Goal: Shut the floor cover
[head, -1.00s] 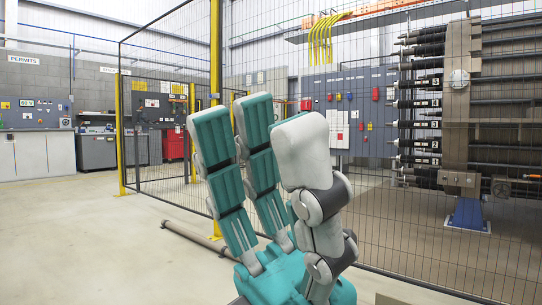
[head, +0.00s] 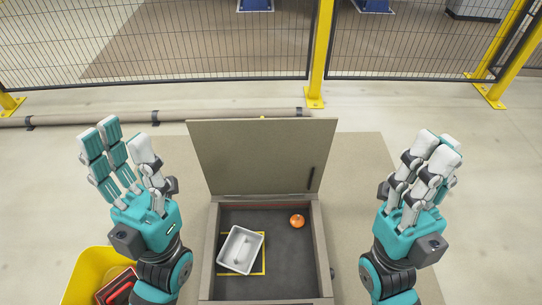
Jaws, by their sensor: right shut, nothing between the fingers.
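The floor cover (head: 262,157) is a flat grey-beige lid. It stands raised at the far edge of a shallow floor box (head: 208,255), leaning back a little. Inside the open box lie a white tray (head: 241,249) over a yellow outline and a small orange round thing (head: 297,221). My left gripper (head: 122,165) is left of the cover, fingers spread and empty. My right gripper (head: 427,165) is right of the cover, its fingers closed together, with nothing in them. Neither gripper touches the cover.
A yellow bin (head: 85,275) with a red item (head: 117,287) stands at the lower left. A pipe (head: 165,117) runs along the floor behind, before a mesh fence with yellow posts (head: 319,60). Floor at the right is clear.

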